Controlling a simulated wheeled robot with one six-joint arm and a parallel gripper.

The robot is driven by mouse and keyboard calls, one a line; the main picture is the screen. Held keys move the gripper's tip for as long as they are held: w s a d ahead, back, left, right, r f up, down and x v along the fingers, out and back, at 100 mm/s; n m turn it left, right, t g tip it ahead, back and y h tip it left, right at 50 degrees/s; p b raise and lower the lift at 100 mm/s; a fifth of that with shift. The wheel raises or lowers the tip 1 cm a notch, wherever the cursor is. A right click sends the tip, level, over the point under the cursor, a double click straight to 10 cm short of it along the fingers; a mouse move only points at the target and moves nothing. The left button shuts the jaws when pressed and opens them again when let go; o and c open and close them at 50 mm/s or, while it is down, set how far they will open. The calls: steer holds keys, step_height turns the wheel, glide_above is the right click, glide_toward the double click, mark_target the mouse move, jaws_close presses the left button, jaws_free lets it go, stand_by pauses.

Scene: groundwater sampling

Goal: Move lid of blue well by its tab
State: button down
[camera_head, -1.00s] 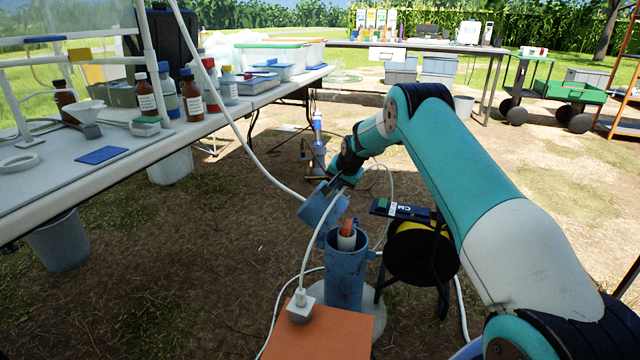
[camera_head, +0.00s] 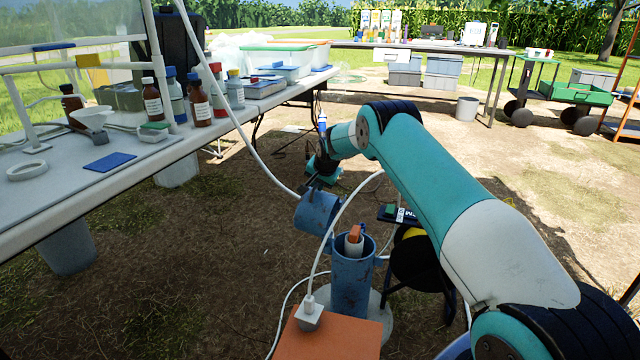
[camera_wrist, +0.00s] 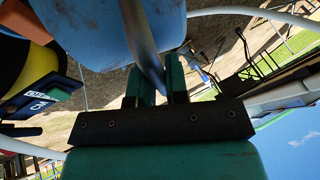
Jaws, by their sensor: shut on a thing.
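The blue well (camera_head: 350,290) is an upright, scuffed blue pipe with an open top. An orange-tipped white piece (camera_head: 354,243) shows inside its mouth. Its blue lid (camera_head: 317,211) is swung open and tilted at the upper left of the rim; whether a hinge joins them is hard to see. My gripper (camera_head: 311,188) is at the lid's far upper edge. In the wrist view, my gripper (camera_wrist: 159,82) is shut on the lid's tab (camera_wrist: 143,45), a thin grey-blue strip between the fingers. The lid (camera_wrist: 75,30) fills the top of that view.
A white hose (camera_head: 343,210) passes in front of the lid and well to an orange box (camera_head: 325,338). A black reel (camera_head: 415,262) on a stand is close on the right. A table (camera_head: 60,195) with bottles is at left. Bare ground lies between table and well.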

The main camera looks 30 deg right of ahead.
steer(key=c, duration=1.1)
jaws_free()
steer(key=shift+c, duration=0.2)
steer(key=p+v, duration=0.3)
steer(key=v, duration=1.4)
steer(key=shift+r, duration=0.25)
steer(key=shift+a, duration=0.1)
